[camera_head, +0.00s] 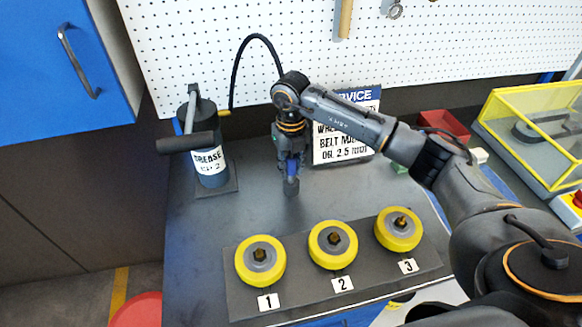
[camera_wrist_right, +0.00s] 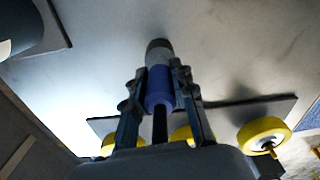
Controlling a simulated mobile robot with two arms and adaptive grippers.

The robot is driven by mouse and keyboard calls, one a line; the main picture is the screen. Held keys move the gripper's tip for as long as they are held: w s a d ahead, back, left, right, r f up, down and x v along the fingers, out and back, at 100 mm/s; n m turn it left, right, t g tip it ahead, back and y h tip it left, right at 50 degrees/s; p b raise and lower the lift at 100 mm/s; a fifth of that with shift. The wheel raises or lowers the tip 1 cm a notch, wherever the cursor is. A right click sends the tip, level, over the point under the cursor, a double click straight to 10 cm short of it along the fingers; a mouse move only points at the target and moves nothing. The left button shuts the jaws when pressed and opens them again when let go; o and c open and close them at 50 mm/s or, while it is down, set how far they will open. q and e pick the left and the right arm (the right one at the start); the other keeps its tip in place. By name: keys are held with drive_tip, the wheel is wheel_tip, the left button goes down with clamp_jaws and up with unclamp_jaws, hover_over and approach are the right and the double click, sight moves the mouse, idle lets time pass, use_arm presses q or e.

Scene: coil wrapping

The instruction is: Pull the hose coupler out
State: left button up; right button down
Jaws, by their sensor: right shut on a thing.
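The hose coupler (camera_wrist_right: 160,78) has a blue sleeve and a grey tip. My right gripper (camera_wrist_right: 162,95) is shut around its blue sleeve, with one finger on each side. In the head view the coupler (camera_head: 291,184) hangs below my right gripper (camera_head: 290,165), tip down, over the bare bench behind the wheels. Its tip looks apart from the wheels; its exact height over the bench is hard to tell. The black hose (camera_head: 236,65) arches from the grease pump (camera_head: 207,155) up behind my right wrist. My left gripper is not in view.
Yellow wheels numbered 1 (camera_head: 243,262), 2 (camera_head: 318,246) and 3 (camera_head: 385,231) sit on a dark plate (camera_head: 300,290) at the front. A service sign (camera_head: 342,149) and red bin (camera_head: 444,124) stand behind. A yellow guarded box (camera_head: 540,120) is at right.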

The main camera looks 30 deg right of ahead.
sight(291, 157)
drive_tip(key=shift+r+p, duration=0.85)
drive_tip(key=shift+r, duration=0.7)
